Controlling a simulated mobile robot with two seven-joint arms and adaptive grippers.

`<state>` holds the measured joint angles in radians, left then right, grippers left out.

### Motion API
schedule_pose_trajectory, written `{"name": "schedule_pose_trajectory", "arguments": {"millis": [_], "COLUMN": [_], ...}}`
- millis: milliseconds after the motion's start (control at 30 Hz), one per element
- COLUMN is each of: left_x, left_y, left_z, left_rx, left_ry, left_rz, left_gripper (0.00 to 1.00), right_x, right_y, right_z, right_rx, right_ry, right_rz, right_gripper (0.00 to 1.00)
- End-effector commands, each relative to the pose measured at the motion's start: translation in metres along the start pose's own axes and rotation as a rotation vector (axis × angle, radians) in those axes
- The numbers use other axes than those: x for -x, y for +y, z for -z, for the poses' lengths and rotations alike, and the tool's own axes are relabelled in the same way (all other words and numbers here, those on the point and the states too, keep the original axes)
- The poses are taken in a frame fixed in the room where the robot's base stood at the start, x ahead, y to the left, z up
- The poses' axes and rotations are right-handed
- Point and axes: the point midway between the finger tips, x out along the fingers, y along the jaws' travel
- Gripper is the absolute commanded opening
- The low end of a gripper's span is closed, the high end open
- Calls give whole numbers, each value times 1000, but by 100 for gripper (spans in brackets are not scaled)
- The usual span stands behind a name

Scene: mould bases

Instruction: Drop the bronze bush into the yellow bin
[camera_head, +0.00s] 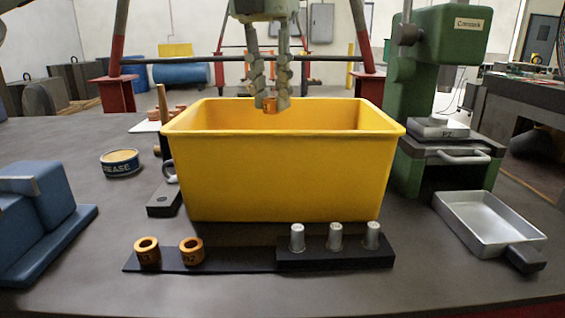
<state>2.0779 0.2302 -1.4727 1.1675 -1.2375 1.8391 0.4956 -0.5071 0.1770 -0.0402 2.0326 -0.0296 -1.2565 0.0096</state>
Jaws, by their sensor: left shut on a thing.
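A small bronze bush (270,105) is held between the fingertips of my left gripper (271,103), which comes down from the top of the head view. The gripper is shut on it. The fingers hide part of the bush. The yellow bin (282,178) stands in the middle of the table, open at the top. The bush and fingertips show in front of the bin's far rim, over its opening; their exact height is hard to tell. Two more bronze bushes, marked rings (147,252) and (190,251), stand on a dark strip in front of the bin. My right gripper is out of view.
Several silver pieces (335,237) stand on a black block before the bin. A metal tray (490,224) and a green press (445,75) are at right. A grease tin (120,162) and blue blocks (35,205) are at left.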

Motion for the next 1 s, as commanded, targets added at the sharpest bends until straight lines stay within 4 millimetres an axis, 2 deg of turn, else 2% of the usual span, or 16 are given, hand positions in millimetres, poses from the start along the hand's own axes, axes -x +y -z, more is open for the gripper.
{"name": "schedule_pose_trajectory", "arguments": {"millis": [200,233,400,767,867,1000], "left_x": [0,0,0,4,15,43], "left_y": [0,0,0,0,0,0], "left_z": [0,0,0,0,-1,-1], "left_rx": [0,0,0,1,2,2], "left_ry": [-1,-1,0,-1,-2,-4], "left_rz": [0,0,0,0,0,0], "left_gripper": [0,24,45,46,46,46], "right_x": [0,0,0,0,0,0], "right_y": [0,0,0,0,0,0], "right_z": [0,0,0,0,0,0], "right_rx": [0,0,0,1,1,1], "right_ry": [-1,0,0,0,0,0], "right_rz": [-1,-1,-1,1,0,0], "right_gripper": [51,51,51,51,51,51]}}
